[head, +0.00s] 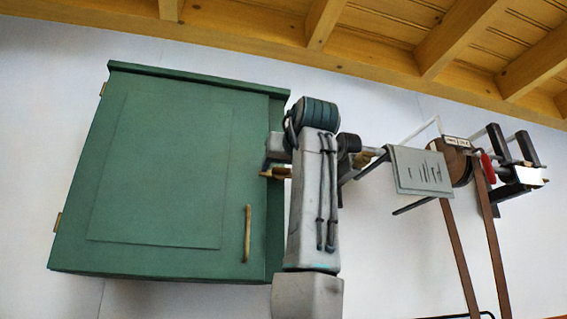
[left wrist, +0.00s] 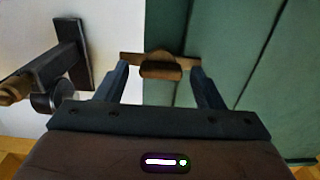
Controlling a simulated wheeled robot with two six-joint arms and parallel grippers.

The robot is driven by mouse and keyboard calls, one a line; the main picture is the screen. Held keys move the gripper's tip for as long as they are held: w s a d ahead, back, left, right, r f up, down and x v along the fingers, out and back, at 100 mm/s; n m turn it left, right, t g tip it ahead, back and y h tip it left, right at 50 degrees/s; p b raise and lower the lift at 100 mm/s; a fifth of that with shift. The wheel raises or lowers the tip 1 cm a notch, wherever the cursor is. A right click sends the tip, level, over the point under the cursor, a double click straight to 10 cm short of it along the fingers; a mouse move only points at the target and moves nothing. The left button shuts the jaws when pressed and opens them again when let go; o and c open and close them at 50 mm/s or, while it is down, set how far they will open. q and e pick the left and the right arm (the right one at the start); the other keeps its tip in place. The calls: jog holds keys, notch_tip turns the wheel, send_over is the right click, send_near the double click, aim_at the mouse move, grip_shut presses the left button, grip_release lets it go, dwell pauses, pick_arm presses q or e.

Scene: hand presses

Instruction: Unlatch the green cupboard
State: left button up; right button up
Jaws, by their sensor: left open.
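The green cupboard (head: 160,170) hangs on the white wall at the left of the head view, its door shut. It has a brass upright handle (head: 247,233) low on the door. A brass turn-latch (head: 275,173) sits at the cupboard's right edge and lies about level. My left gripper (head: 271,158) is at the latch, partly hidden by my own arm in the head view. In the left wrist view the open left gripper (left wrist: 160,72) has a finger on each side of the latch's raised middle (left wrist: 160,70), apart from it. My right gripper does not show.
Right of the cupboard, a grey plate (head: 420,172), a brown drum (head: 455,160) with long legs or straps, and a dark bracket (head: 520,170) stand out near the wall. A dark wall fitting (left wrist: 70,50) is left of my gripper. Wooden beams (head: 460,35) run above.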

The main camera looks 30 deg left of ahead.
pick_arm(q)
jog(key=shift+c, duration=0.9)
jog(key=c, duration=0.8)
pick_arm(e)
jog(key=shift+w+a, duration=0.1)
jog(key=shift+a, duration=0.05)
